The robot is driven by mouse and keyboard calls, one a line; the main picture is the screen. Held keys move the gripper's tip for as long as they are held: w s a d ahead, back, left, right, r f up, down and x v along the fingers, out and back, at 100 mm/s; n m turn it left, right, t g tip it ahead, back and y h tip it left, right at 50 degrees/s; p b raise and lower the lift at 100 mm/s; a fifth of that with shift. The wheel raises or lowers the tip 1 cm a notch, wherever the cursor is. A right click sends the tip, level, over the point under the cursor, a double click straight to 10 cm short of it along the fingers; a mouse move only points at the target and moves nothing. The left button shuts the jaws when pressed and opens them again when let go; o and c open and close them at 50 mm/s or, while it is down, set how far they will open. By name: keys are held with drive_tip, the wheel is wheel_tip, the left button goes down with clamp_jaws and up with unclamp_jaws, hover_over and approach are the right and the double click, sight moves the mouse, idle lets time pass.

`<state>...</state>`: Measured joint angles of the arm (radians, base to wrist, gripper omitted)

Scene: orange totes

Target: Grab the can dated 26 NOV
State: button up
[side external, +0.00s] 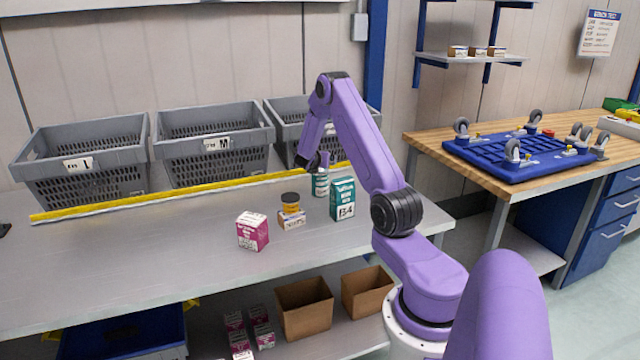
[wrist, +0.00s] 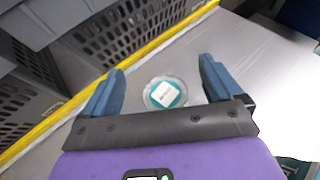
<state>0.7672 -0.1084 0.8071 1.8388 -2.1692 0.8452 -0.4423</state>
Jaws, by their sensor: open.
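A teal and white can (side external: 320,185) stands upright on the grey bench, just below my gripper (side external: 315,163) in the side view. In the wrist view its round top (wrist: 165,94), with a white label on it, lies between the two blue fingers of my gripper (wrist: 162,70), which are spread apart. I cannot tell from the wrist view how far above the can the fingers are. A shorter can (side external: 291,200) with a dark lid and yellow band sits on a small box to the left. No date is readable on either can.
A green box (side external: 342,200) stands close to the right of the teal can. A pink and white box (side external: 253,231) is at the front left. A yellow strip (side external: 190,193) and grey totes (side external: 85,165) line the back. The bench's left part is clear.

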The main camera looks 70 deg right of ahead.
sight(321, 170)
drive_tip(key=shift+f, duration=0.8)
wheel_tip(321, 170, down, 4)
drive_tip(key=shift+r, duration=0.25)
drive_tip(key=shift+w+d+f, duration=0.1)
drive_tip(key=shift+d, duration=0.55)
drive_tip(key=shift+x, duration=0.75)
drive_tip(key=c, duration=1.3)
